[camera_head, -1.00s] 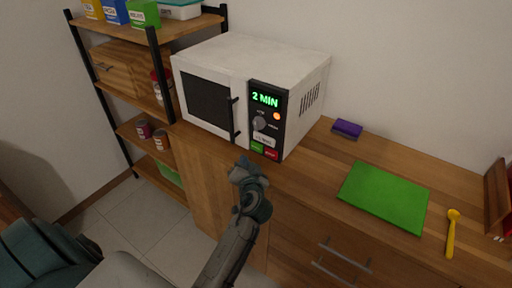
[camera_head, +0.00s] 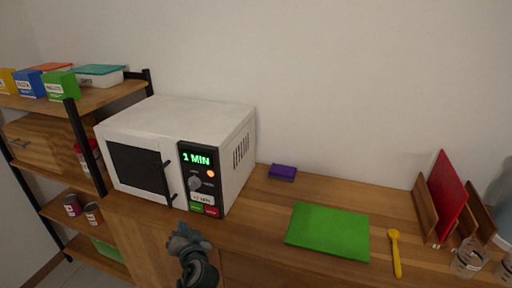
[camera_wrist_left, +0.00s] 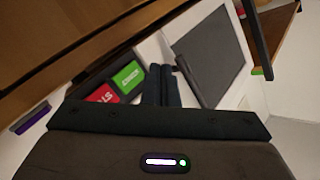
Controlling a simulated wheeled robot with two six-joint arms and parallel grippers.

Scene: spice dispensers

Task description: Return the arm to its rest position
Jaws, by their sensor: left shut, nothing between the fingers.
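My left gripper (camera_head: 184,238) is low in front of the white microwave (camera_head: 178,150), just below its control panel, at the counter's front edge in the head view. Its fingers are shut with nothing between them. In the left wrist view the closed fingers (camera_wrist_left: 162,86) point toward the microwave's green button (camera_wrist_left: 128,76) and red button (camera_wrist_left: 102,94). I cannot tell from this view whether they touch the panel. The microwave door is shut and its display (camera_head: 197,159) reads 1 MIN, with an orange light lit. My right gripper does not show.
On the wooden counter (camera_head: 262,222) lie a purple sponge (camera_head: 282,172), a green board (camera_head: 328,231) and a yellow spoon (camera_head: 395,252). A rack (camera_head: 426,207) with a red board (camera_head: 447,196) and clear glasses (camera_head: 468,258) stand at the right. A shelf (camera_head: 100,100) with boxes stands left.

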